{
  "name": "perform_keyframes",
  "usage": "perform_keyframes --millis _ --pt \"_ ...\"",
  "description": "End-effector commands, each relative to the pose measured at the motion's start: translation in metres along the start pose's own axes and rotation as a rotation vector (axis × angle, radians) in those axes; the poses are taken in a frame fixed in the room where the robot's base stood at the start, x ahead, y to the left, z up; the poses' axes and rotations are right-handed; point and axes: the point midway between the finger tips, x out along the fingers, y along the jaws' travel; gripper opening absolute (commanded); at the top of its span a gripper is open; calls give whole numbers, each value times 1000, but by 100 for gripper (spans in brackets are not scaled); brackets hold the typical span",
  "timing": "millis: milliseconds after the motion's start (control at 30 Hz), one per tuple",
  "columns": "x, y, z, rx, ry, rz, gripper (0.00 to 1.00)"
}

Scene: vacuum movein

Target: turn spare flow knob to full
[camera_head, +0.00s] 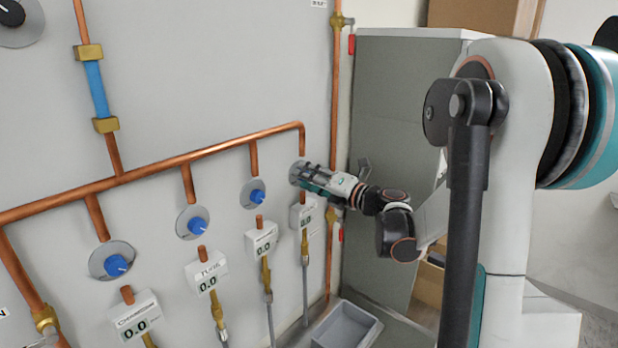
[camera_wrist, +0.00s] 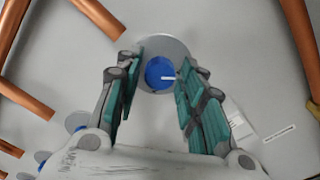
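A blue knob (camera_wrist: 159,73) on a round grey plate (camera_wrist: 173,47) shows in the wrist view, with a short white pointer mark toward its right side. My gripper (camera_wrist: 161,62) is open, with one teal-padded finger on each side of the knob and a visible gap to it. In the head view my gripper (camera_head: 308,174) is at the rightmost dial on the wall panel and hides its knob. The readout below this dial (camera_head: 304,216) shows 0.0. Its name is hidden or too small to read, so I cannot confirm it is the spare one.
Several similar blue knobs (camera_head: 197,227) line the panel to the left, each under a copper branch pipe. A vertical copper pipe (camera_head: 335,90) with red-handled valves runs right of my gripper. A grey cabinet (camera_head: 400,110) stands behind my arm. A grey bin (camera_head: 346,328) is below.

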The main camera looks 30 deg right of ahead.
Motion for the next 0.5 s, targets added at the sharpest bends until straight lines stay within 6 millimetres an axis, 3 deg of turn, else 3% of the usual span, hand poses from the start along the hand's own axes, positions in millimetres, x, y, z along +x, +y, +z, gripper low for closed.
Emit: perform_keyframes --millis 100,267,500 --pt "0 0 0 0 0 0 36" --pt "0 0 0 0 0 0 3" --pt "0 0 0 -10 0 0 3"
